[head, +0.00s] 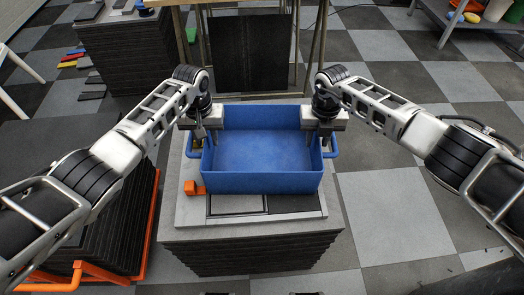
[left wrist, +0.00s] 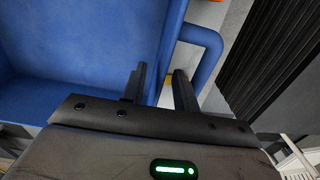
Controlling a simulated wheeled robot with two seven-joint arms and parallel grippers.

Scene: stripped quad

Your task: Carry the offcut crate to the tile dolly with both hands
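The blue offcut crate (head: 262,182) sits level on a grey-topped stack in front of me and looks empty. It has a blue loop handle on each side, and the left one (left wrist: 208,48) shows in the left wrist view. My left gripper (head: 204,133) is over the crate's left side. Its fingers (left wrist: 162,88) are apart, one inside the crate's wall, one by the handle. My right gripper (head: 319,138) is over the right side, fingers apart and pointing down, near the right handle (head: 334,148). An orange-framed dolly (head: 146,238) with dark tiles stands at lower left, partly behind my left arm.
The stack (head: 250,252) under the crate has dark layers. A small orange piece (head: 190,187) and dark flat tiles (head: 237,204) lie on its front part. A dark panel in a wooden frame (head: 250,52) stands behind. The checkered floor (head: 385,215) at right is clear.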

